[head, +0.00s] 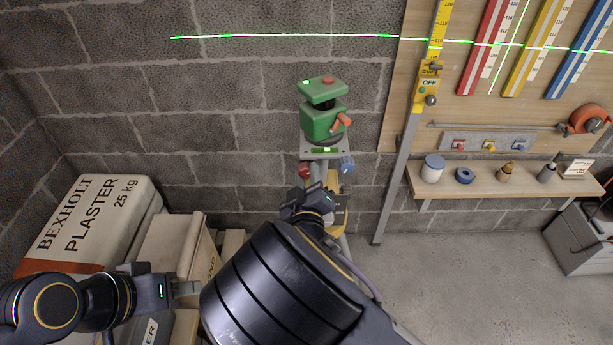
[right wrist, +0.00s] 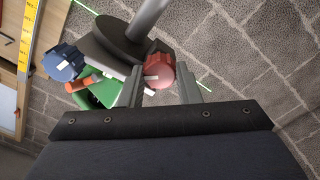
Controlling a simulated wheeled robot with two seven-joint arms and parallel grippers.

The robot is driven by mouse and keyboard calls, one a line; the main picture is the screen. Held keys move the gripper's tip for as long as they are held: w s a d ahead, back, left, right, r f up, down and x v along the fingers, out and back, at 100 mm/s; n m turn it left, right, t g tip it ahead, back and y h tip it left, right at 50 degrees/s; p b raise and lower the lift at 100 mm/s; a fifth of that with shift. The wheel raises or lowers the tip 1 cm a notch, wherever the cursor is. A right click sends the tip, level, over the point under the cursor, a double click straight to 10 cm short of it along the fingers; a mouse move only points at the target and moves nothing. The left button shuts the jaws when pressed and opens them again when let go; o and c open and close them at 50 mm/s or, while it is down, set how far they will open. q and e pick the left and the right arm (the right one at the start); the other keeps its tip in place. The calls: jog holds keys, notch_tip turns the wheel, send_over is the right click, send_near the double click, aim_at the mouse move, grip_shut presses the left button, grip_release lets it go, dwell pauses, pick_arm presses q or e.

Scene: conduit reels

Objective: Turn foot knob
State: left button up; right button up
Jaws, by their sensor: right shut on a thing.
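A green laser level (head: 322,122) with an orange lever stands on a tripod head (head: 320,152) before the block wall. Under it are a red knob (head: 304,171) on the left and a blue knob (head: 347,165) on the right. The right wrist view shows the red knob (right wrist: 158,72), with a white mark, between the fingers of my right gripper (right wrist: 160,82), which is shut on it. The blue knob (right wrist: 63,63) is clear of the fingers there. My left gripper (head: 186,289) is low left, away from the level; its finger gap is unclear.
Plaster bags (head: 92,225) and a box (head: 175,245) are at left. A yellow staff (head: 425,85) stands right of the level. A wall shelf (head: 500,182) holds small containers. A green laser line (head: 270,36) crosses the wall. Floor at right is mostly clear.

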jog(key=o, duration=1)
